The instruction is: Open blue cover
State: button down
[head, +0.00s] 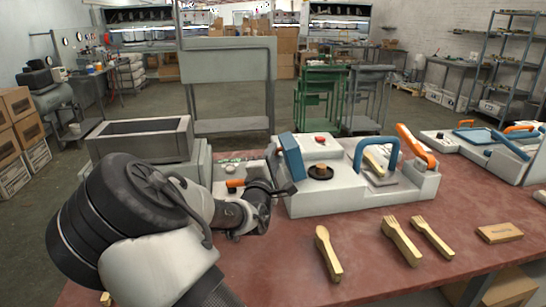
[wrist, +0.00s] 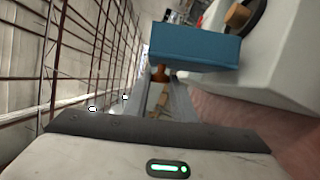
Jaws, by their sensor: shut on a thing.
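The blue cover (head: 291,157) stands raised and tilted at the left end of the white press (head: 345,198), beside a black round dish (head: 320,173) with a small wooden piece on it. In the wrist view the blue cover (wrist: 195,48) fills the upper middle. My gripper (head: 290,189) is at the cover's lower left edge, shut on it. In the wrist view my gripper (wrist: 165,80) has its fingertips at the cover's near edge; the exact contact is partly hidden.
Wooden spoon (head: 328,252) and forks (head: 402,241) lie on the red table in front of the press. A wooden block (head: 499,233) lies to the right. A grey box (head: 140,138) stands behind my arm. A second press (head: 498,146) is at far right.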

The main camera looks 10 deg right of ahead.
aim_at(285, 145)
jog(key=d+r+m+g+p, duration=0.1)
jog(key=d+r+m+p, duration=0.2)
jog(key=p, duration=0.1)
jog(key=shift+p, duration=0.35)
jog(key=shift+d+f+m+g, duration=0.1)
jog(key=shift+d+m+g, duration=0.2)
jog(key=shift+m, duration=0.2)
jog(key=c, duration=1.5)
grip_release()
jog(key=shift+y, duration=0.3)
jog(key=shift+s+a, duration=0.1)
jog(key=shift+p+v, duration=1.8)
jog(key=shift+v, duration=6.85)
jog(key=shift+f, duration=0.1)
